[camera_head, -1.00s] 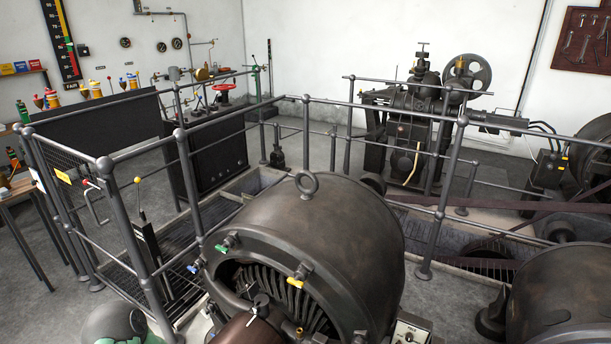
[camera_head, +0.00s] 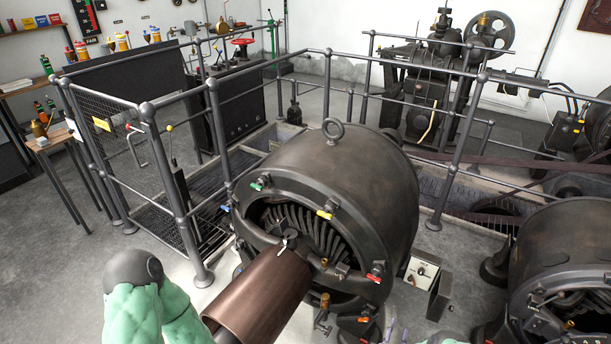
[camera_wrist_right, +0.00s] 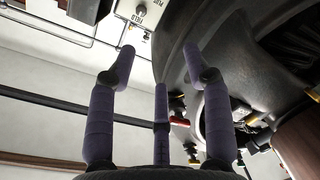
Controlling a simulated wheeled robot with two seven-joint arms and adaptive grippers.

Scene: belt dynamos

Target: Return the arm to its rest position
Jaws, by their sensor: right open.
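My right gripper shows best in its own wrist view (camera_wrist_right: 158,62). Its purple fingers are spread apart with nothing between them. The dark dynamo casing lies beyond them, and a red-handled tap (camera_wrist_right: 180,121) shows behind the fingers. I cannot tell the exact gap to the casing. In the head view only a small part of what seems to be this gripper shows at the bottom edge (camera_head: 393,331), in front of the near dynamo (camera_head: 375,190). A green padded part of my arm with a dark cap is at lower left. My left gripper does not show.
The near dynamo has coloured taps and a brown cylinder (camera_head: 262,295) in front. A grey railing (camera_head: 213,150) stands behind and left of it. A control box (camera_head: 424,270) is to its right, then a second dynamo (camera_head: 565,260).

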